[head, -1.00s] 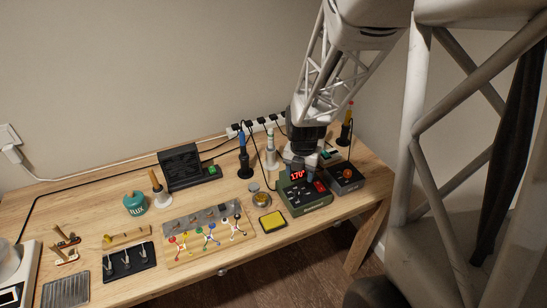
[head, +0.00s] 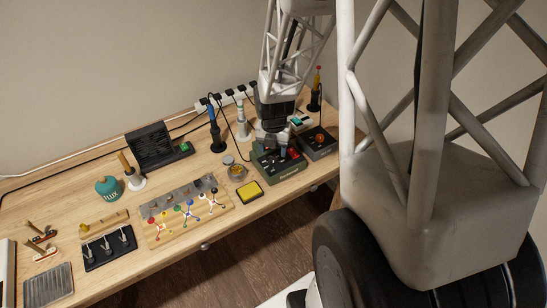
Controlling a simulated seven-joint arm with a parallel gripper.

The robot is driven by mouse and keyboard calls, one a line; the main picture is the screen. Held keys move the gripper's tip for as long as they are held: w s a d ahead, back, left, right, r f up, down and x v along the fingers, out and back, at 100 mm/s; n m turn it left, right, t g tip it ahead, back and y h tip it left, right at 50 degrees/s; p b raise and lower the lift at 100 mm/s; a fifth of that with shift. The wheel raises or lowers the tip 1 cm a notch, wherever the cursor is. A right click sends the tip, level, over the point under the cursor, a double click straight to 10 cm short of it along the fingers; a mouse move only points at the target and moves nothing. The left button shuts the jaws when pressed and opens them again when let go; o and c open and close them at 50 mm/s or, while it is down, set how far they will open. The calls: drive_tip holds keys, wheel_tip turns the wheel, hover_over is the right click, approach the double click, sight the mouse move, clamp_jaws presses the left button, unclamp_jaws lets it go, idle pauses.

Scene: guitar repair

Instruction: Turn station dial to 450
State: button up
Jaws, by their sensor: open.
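The soldering station (head: 279,174), a dark green box with a red switch (head: 293,153), stands near the right end of the bench. My gripper (head: 273,142) points down over its top, at the rear left of the switch. The gripper covers much of the station's face, so the dial and the number display cannot be made out. The jaws are open, but whether they are around the dial or touching it is too small to tell.
A dark box with an orange knob (head: 319,138) stands close to the right of the station. A yellow sponge tray (head: 250,191) and a small round tin (head: 237,172) are to its left. A blue-handled iron in a stand (head: 217,140) is behind left. Bare wood lies along the front edge.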

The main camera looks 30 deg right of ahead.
sight(274, 159)
drive_tip(key=shift+f, duration=2.3)
drive_tip(key=c, duration=0.9)
